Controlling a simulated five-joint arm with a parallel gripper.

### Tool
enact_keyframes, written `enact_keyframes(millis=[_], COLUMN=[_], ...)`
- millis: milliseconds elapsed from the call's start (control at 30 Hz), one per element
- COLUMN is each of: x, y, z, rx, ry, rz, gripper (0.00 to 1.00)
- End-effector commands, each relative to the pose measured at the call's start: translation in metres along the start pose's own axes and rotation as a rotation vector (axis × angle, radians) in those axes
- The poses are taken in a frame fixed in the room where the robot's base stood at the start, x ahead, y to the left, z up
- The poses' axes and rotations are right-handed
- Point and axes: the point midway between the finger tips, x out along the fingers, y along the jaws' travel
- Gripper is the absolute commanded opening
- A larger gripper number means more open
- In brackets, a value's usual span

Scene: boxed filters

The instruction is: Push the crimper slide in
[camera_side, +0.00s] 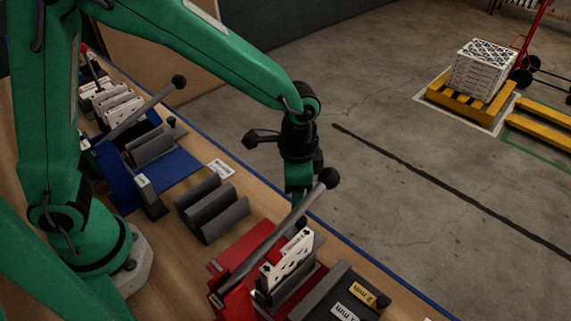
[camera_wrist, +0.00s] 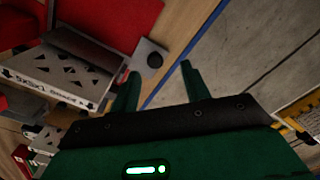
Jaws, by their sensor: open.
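The red crimper (camera_side: 238,252) stands on the bench with a long grey lever (camera_side: 275,238) tipped by a black ball. A white part with triangular cut-outs (camera_side: 290,258) stands in it; this part also shows in the wrist view (camera_wrist: 58,72). The crimper's grey slide (camera_wrist: 141,50) carries a black knob (camera_wrist: 154,60). My gripper (camera_wrist: 160,69) is open and empty, and in the picture the knob appears close to the gap between its fingers. I cannot tell whether they touch. In the side view my gripper (camera_side: 298,188) is partly hidden behind the lever's ball.
A blue crimper (camera_side: 178,170) with its own lever stands farther back. A grey grooved block (camera_side: 212,208) and a white card (camera_side: 220,168) lie between the crimpers. Dark bins with a "2 mm" label (camera_side: 363,293) stand at the front. The blue bench edge borders open floor.

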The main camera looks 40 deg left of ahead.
Motion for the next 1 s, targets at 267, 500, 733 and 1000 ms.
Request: enact_keyframes(millis=[267, 500, 733, 1000], x=[-0.031, -0.051, -0.068, -0.087], y=[-0.012, -0.025, -0.036, -0.047], z=[0.013, 0.031, 0.049, 0.071], rx=[-0.077, -0.175, -0.267, -0.375], ry=[0.032, 0.072, 0.109, 0.154], rz=[-0.009, -0.019, -0.029, -0.041], gripper=[0.47, 0.47, 0.47, 0.47])
